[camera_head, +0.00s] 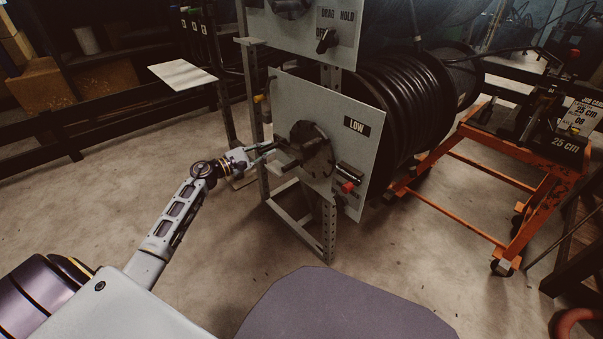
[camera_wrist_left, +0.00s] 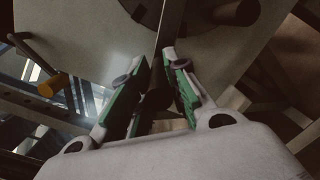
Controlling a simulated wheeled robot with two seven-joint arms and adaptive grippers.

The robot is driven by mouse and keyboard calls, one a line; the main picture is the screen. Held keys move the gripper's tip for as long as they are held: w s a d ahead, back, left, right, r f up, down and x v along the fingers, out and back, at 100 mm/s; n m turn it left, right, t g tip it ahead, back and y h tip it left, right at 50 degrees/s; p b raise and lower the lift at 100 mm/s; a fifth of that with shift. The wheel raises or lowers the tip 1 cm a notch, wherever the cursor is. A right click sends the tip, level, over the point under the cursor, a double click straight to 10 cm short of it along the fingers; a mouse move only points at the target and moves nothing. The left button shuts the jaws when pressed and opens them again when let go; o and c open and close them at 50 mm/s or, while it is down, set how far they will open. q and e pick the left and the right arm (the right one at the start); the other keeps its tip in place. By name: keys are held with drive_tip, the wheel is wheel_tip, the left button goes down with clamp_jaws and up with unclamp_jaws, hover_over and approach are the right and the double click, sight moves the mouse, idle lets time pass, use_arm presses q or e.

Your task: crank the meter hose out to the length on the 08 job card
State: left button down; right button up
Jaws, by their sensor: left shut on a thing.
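The hose reel stands in the middle of the head view, with black hose (camera_head: 405,95) wound on its drum behind a grey panel (camera_head: 352,108) marked LOW. A dark round crank disc (camera_head: 311,150) sits on that panel. My left gripper (camera_head: 266,151) is at the crank's left side, shut on the crank handle. In the left wrist view the green-padded fingers (camera_wrist_left: 156,92) close around the dark handle (camera_wrist_left: 157,88), which the fingers partly hide. A card (camera_head: 581,116) at the right edge reads 25 CM and 08. My right gripper is not in view.
A red-tipped lever (camera_head: 347,186) sticks out below the LOW label. An upper panel has a DRAG HOLD knob (camera_head: 327,40). An orange wheeled cart (camera_head: 510,165) stands to the right, bearing a 25 CM plate (camera_head: 563,144). The floor (camera_head: 110,180) at left is clear.

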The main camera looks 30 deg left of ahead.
use_arm(q)
drive_tip(key=c, duration=1.4)
unclamp_jaws()
drive_tip(key=shift+w+a+r, duration=0.1)
drive_tip(key=shift+a+r, duration=0.05)
drive_tip(key=shift+r, duration=0.05)
drive_tip(key=shift+o, duration=0.5)
drive_tip(key=shift+f, duration=0.1)
drive_tip(key=shift+f, duration=0.1)
drive_tip(key=v, duration=1.2)
